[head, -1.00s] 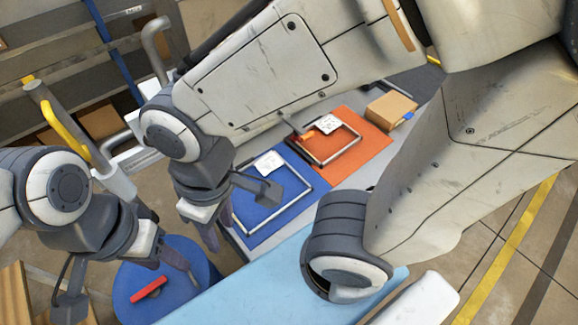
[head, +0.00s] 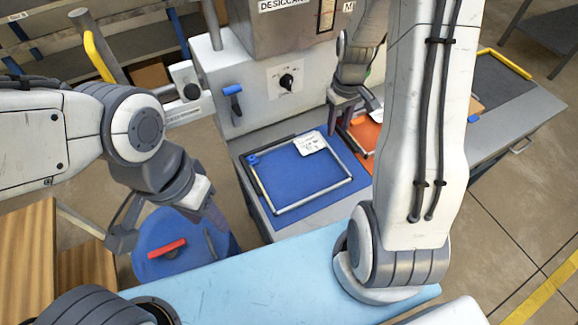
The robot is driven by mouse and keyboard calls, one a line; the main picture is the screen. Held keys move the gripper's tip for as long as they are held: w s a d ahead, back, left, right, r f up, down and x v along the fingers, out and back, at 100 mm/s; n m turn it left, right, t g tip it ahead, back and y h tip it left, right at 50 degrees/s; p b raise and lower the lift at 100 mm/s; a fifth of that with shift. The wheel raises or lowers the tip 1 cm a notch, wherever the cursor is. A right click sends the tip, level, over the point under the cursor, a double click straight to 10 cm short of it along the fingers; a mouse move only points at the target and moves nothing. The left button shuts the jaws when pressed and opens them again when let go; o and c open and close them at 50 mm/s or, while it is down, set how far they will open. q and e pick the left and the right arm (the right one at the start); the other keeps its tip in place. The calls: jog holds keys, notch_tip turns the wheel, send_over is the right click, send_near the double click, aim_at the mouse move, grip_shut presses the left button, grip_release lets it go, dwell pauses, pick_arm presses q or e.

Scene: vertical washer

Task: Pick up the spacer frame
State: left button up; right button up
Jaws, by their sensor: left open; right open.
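A thin silver rectangular spacer frame (head: 315,197) lies flat on the blue mat (head: 298,172), with a white tag (head: 311,142) at its far right corner and a small blue piece at its far left corner. A second frame on the orange mat (head: 366,134) is mostly hidden behind my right arm. My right gripper (head: 343,125) is open and points down near the far right of the blue mat. Whether it touches either frame cannot be told. My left gripper (head: 217,214) is open and empty, left of the blue mat, above a round blue stool-like top (head: 160,262).
A grey machine (head: 265,95) with a black knob and a "DESICCANT" label stands behind the mats. A red-handled tool (head: 167,249) lies on the round blue top. A light blue surface (head: 270,275) spans the front. Grey bench top extends right.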

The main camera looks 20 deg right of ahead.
aim_at(332, 151)
notch_tip(332, 151, down, 3)
jog(key=shift+a+f, duration=0.1)
jog(key=shift+s+a+f+p, duration=0.15)
jog(key=shift+f+p, duration=0.6)
jog(key=shift+f, duration=1.95)
grip_shut()
